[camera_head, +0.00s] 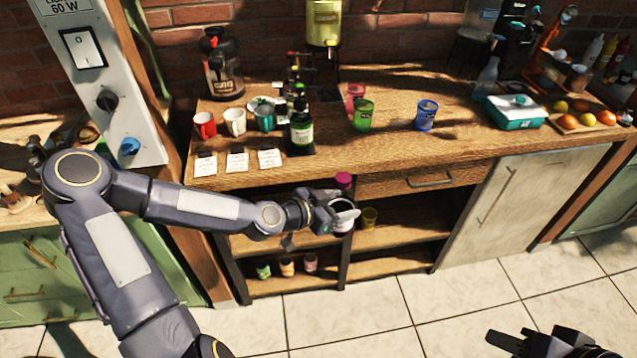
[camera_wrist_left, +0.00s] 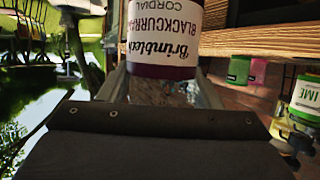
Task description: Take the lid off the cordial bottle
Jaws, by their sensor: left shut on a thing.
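The cordial bottle (camera_head: 342,227) is dark with a white label, and its magenta lid (camera_head: 343,181) is at the top. My left gripper (camera_head: 345,214) is shut around the bottle's body, in front of the open shelves below the counter. The left wrist view shows the bottle (camera_wrist_left: 165,40) close up between the fingers, its label reading blackcurrant cordial upside down; the lid is out of that view. My right gripper (camera_head: 512,340) is low at the bottom right, far from the bottle; its fingers look apart with nothing between them.
The wooden counter (camera_head: 450,145) holds a green bottle (camera_head: 301,128), mugs, coloured cups, a teal box (camera_head: 515,112) and fruit. Cards lie along its front left edge. Small jars (camera_head: 287,267) stand on the lower shelf and a yellow cup (camera_head: 369,217) above. The tiled floor is clear.

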